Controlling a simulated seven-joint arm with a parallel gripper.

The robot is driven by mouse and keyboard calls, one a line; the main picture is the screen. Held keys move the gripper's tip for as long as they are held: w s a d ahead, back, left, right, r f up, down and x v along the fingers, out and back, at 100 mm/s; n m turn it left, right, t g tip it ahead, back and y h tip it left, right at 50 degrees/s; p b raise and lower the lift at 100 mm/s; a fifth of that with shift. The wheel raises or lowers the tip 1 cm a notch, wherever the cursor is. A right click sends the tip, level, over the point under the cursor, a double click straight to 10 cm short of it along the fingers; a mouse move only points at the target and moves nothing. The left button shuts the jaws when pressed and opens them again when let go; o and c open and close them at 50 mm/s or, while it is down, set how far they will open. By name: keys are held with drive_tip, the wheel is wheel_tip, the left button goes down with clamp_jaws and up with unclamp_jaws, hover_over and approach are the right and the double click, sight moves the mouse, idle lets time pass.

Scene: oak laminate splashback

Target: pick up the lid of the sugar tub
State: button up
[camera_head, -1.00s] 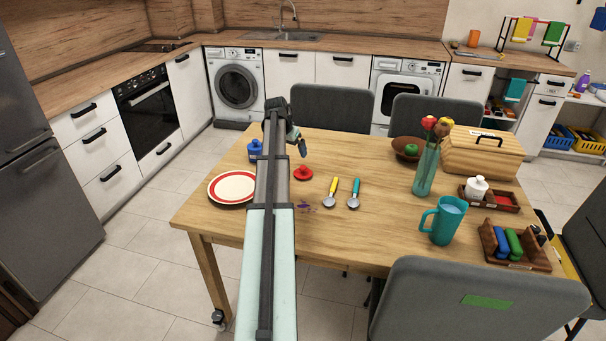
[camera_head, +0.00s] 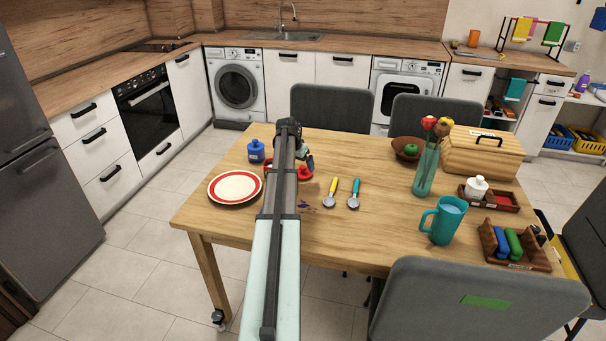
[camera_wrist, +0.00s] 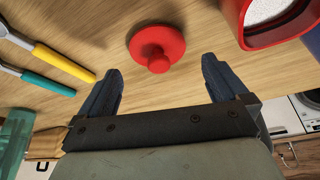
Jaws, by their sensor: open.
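The red lid (camera_wrist: 150,42) is a round disc with a knob, lying flat on the table. In the head view it (camera_head: 305,175) shows just right of my arm, below my gripper (camera_head: 307,162). In the wrist view my gripper (camera_wrist: 161,66) is open and empty, its dark fingers apart with the lid's knob in line with the gap. I cannot tell how high the fingers are above it. The red sugar tub (camera_wrist: 243,30) stands open to the right in the wrist view, with white sugar inside. My arm mostly hides it in the head view.
A blue jar (camera_head: 256,152) and a red-rimmed plate (camera_head: 234,187) are left of my arm. A yellow-handled spoon (camera_head: 331,192) and a teal-handled spoon (camera_head: 354,193) lie right of the lid.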

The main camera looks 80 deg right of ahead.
sight(303, 167)
drive_tip(key=x, duration=0.4)
drive_tip(key=shift+s+d+f, duration=0.1)
drive_tip(key=shift+s+d, duration=0.1)
drive_tip(key=shift+d, duration=0.05)
drive_tip(key=c, duration=0.9)
